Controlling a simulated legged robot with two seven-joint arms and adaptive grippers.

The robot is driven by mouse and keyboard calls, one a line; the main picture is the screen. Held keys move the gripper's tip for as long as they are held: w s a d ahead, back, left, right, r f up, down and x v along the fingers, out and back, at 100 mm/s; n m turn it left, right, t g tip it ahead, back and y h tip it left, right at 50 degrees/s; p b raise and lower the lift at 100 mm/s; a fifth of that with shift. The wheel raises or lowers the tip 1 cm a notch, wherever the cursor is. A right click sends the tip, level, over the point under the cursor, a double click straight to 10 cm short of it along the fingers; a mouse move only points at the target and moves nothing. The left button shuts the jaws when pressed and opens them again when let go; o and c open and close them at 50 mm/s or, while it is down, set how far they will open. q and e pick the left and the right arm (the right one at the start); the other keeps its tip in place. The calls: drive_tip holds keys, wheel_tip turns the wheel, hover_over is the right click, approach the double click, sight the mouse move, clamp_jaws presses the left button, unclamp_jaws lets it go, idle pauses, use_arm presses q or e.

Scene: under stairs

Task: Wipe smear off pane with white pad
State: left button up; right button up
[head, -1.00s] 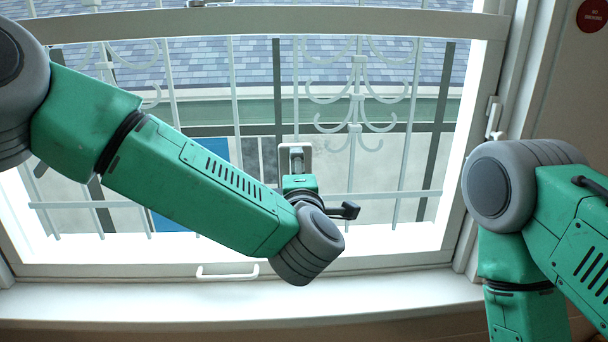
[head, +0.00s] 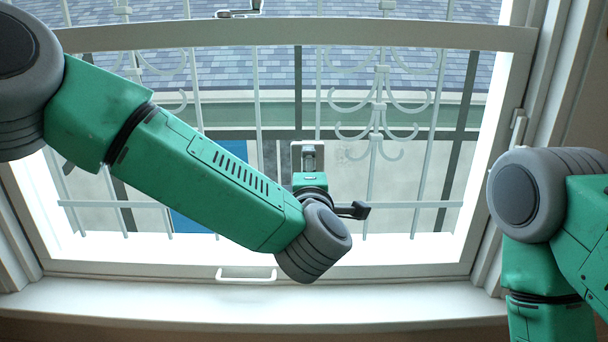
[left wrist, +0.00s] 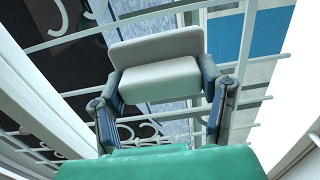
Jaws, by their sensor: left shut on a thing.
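The white pad (left wrist: 158,80) is a pale block with a flat plate along its far side, held between the two fingers of my left gripper (left wrist: 162,92) in the left wrist view. In the head view the pad (head: 296,150) shows as a light square edge around the gripper (head: 309,162), in front of the lower middle of the window pane (head: 345,195). I cannot tell whether the pad touches the glass. I cannot make out a smear; my left arm and the pad hide part of the pane. My right arm is at the right edge, its gripper out of view.
A white window frame (head: 400,270) surrounds the pane, with a white handle (head: 246,279) at its bottom and a sill (head: 200,300) below. A crossbar (head: 420,35) runs above. White scrolled ironwork (head: 382,95) and a tiled roof (head: 350,65) show through the glass.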

use_arm(q)
drive_tip(key=shift+d, duration=3.4)
drive_tip(key=shift+w+d, duration=0.1)
drive_tip(key=shift+d, duration=1.3)
drive_tip(key=shift+s+d, duration=0.1)
drive_tip(key=shift+s, duration=0.55)
drive_tip(key=shift+s+p, duration=0.35)
drive_tip(key=shift+s, duration=2)
drive_tip(key=s, duration=0.3)
